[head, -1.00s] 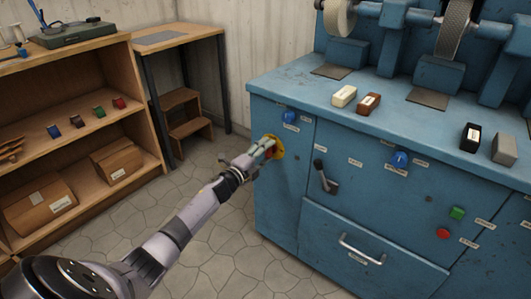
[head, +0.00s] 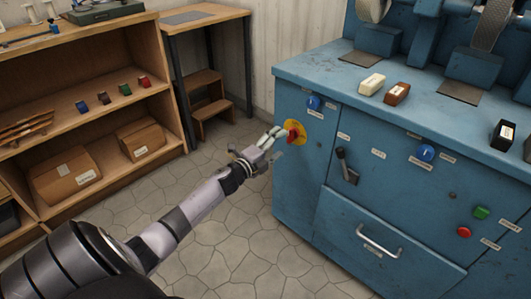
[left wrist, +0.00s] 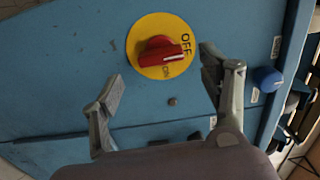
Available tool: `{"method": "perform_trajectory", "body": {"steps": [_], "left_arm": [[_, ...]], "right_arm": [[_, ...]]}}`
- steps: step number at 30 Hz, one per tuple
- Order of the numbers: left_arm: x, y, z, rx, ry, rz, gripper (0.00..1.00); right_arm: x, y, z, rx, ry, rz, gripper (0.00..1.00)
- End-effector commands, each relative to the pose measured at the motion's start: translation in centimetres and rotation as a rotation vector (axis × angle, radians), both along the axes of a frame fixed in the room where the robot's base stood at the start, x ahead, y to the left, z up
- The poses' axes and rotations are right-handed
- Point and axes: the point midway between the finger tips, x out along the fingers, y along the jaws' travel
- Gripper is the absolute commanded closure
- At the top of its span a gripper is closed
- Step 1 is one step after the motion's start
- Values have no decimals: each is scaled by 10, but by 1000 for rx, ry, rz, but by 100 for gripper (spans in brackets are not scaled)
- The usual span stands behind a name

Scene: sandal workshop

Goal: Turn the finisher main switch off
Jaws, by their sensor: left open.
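The finisher main switch is a red knob (head: 293,134) on a yellow disc (head: 300,127), on the side of the blue finisher cabinet. In the left wrist view the red knob (left wrist: 158,50) shows whole, with OFF and ON printed on the yellow disc (left wrist: 143,29). The knob's white mark points right, toward the OFF lettering. My left gripper (head: 272,142) is open and empty, just in front of the knob and apart from it. Its two spread fingers also show in the left wrist view (left wrist: 160,75), below the knob. My right gripper is out of view.
The finisher cabinet (head: 340,205) also carries a blue knob (head: 314,102), a black lever (head: 345,165), another blue knob (head: 425,153), green (head: 481,212) and red (head: 464,231) buttons and a drawer handle (head: 380,241). A wooden shelf (head: 115,105) stands left. Floor between is clear.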

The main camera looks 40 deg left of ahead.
Motion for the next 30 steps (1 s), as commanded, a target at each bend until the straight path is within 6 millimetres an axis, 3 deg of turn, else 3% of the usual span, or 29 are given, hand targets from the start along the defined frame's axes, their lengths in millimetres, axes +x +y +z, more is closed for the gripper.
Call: {"method": "perform_trajectory", "body": {"steps": [6,12,30], "left_arm": [[-44,3,-1,-1,2,0,31],[-65,5,-1,-1,1,0,31],[-70,6,0,-1,0,1,31]], "right_arm": [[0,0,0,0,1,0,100],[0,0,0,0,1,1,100],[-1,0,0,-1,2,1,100]]}}
